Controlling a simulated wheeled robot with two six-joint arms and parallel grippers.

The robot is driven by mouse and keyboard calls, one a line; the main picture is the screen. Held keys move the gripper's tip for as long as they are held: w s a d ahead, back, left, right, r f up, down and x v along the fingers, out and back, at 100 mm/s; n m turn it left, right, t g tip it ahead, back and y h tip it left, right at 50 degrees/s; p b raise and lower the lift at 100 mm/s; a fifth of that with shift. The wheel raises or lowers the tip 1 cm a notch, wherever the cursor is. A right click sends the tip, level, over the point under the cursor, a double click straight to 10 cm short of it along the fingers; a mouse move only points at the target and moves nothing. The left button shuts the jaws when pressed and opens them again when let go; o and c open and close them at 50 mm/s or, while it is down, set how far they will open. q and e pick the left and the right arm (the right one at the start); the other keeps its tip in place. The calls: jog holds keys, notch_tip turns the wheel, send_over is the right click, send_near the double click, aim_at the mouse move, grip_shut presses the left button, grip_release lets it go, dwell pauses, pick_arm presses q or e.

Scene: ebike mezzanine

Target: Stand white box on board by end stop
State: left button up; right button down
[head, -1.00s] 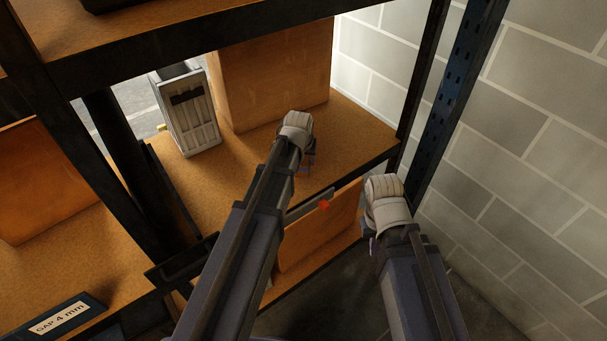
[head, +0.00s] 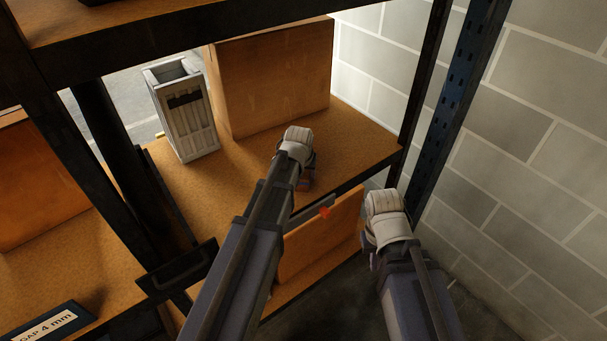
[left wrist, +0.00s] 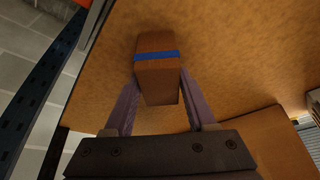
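A small brown-looking box with a blue band (left wrist: 157,72) sits between the two fingers of my left gripper (left wrist: 158,80) in the left wrist view. The fingertips lie close along both its sides; I cannot tell whether they press on it. In the head view my left gripper (head: 302,168) is over the front of the chipboard shelf (head: 240,165), and its wrist mostly hides the box. No box looks clearly white. I cannot make out an end stop for certain.
A pale ribbed bin (head: 188,125) and a large cardboard box (head: 272,80) stand at the back of the shelf. Dark rack posts (head: 425,85) and a block wall (head: 520,150) bound the right.

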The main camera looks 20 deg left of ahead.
pick_arm(q)
jog(key=o, duration=0.4)
jog(key=shift+c, duration=0.2)
jog(key=shift+r, duration=0.2)
jog(key=a+p+v, duration=0.1)
jog(key=p+v, duration=1.1)
jog(key=s+d+m+g, duration=0.2)
jog(key=s+d, duration=0.4)
jog(key=s, duration=0.4)
jog(key=s+d+f+m+g, duration=0.1)
jog(key=s+d+m+g, duration=0.1)
jog(key=s+d, duration=0.5)
jog(key=s+m, duration=0.1)
jog(key=s, duration=0.1)
jog(key=shift+s+d+f+g+y+b, duration=0.3)
jog(key=shift+s+d+g+y, duration=0.05)
jog(key=shift+g+y, duration=0.05)
